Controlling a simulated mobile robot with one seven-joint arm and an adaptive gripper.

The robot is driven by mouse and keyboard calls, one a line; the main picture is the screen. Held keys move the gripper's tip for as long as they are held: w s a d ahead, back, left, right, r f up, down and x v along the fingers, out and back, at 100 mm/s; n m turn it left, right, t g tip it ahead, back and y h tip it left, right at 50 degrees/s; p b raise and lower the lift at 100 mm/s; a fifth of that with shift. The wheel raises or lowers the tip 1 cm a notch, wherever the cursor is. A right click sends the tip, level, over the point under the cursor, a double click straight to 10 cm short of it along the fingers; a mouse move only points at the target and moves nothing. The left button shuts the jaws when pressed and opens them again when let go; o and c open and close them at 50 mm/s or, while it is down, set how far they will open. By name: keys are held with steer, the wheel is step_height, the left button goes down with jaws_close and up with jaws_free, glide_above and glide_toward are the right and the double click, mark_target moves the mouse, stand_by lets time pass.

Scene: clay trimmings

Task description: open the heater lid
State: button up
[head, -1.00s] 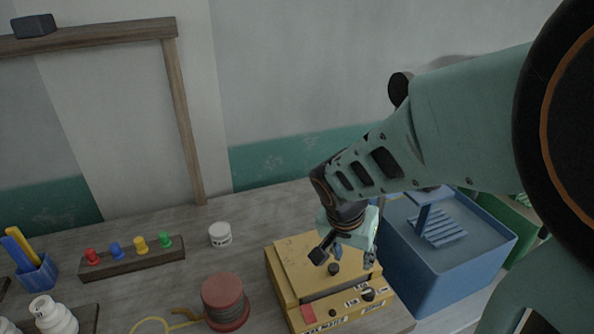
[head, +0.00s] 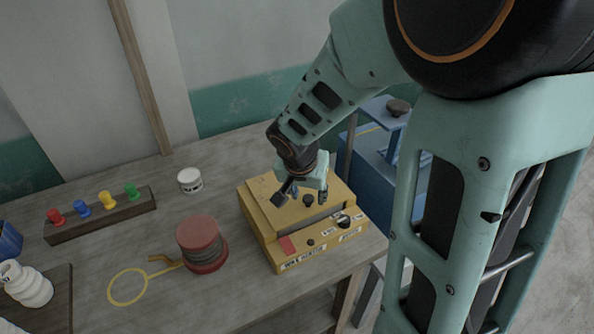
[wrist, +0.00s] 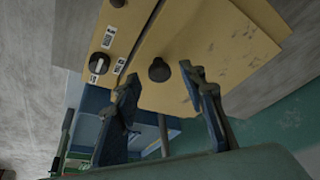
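The heater (head: 322,239) is a yellow box on the workbench with a dial, labels and a red patch on its front. Its yellow lid (head: 262,190) lies flat on top, apparently shut. A dark round knob (head: 308,201) stands on the lid near its front edge. My gripper (head: 302,197) is open and empty, pointing down over the lid. In the wrist view the knob (wrist: 159,70) appears in the gap between the tips of my gripper (wrist: 158,78), with space to both fingers. I cannot tell the exact height of the fingertips against the knob.
A red spool (head: 202,244) stands left of the heater, with a yellow loop (head: 128,287) beside it. A white jar (head: 189,180) and a rack of coloured pegs (head: 100,214) are further left.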

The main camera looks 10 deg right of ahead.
steer(key=shift+w+d+f, duration=0.1)
steer(key=shift+w+f, duration=0.05)
steer(key=shift+f, duration=0.25)
jaws_close()
